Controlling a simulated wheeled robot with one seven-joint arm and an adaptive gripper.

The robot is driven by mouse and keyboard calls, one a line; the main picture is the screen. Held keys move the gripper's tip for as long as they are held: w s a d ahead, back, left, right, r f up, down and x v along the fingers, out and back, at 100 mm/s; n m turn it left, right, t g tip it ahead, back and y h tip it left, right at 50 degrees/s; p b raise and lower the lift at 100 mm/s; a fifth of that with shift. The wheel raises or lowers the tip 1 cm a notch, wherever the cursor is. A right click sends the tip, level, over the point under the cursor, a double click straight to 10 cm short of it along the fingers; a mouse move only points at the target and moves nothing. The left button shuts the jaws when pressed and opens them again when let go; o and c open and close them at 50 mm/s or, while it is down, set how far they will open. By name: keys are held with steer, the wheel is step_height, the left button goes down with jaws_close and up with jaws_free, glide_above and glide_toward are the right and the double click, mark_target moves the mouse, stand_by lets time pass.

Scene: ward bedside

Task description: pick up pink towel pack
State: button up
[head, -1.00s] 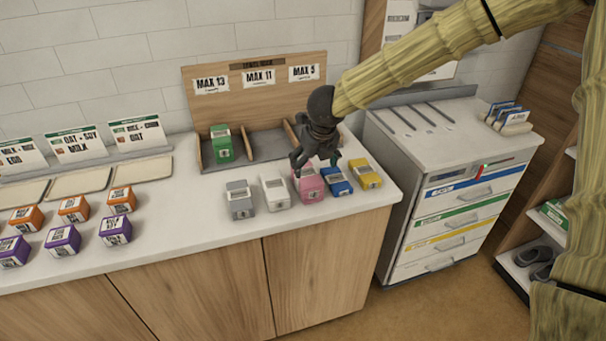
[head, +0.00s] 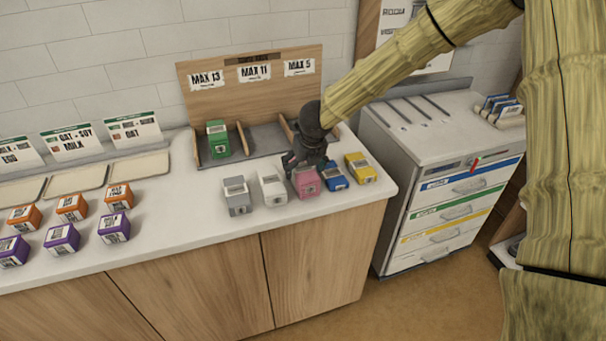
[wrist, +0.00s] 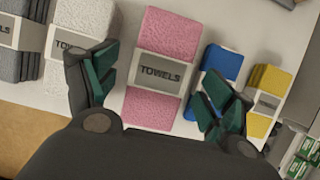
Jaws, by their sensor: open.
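The pink towel pack (head: 307,187) stands on the white counter between the white towel pack (head: 272,190) and the blue towel pack (head: 335,177). In the wrist view, the pink pack (wrist: 161,70) has a pale band reading "TOWELS". My gripper (head: 305,168) is at the pink pack, hiding part of its top in the head view. In the wrist view, my open gripper (wrist: 155,105) has one finger to each side of the pink pack's lower part. The left finger is near the white pack and the right finger overlaps the blue pack. I cannot tell whether either touches.
A grey pack (head: 237,197) stands left of the white one, and a yellow pack (head: 360,168) right of the blue. Behind is a wooden divider rack (head: 225,97) holding a green pack (head: 217,140). A drawer cart (head: 437,150) stands to the right.

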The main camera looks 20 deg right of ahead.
steer(key=shift+x, duration=1.2)
steer(key=shift+f, duration=0.25)
steer(key=c, duration=1.2)
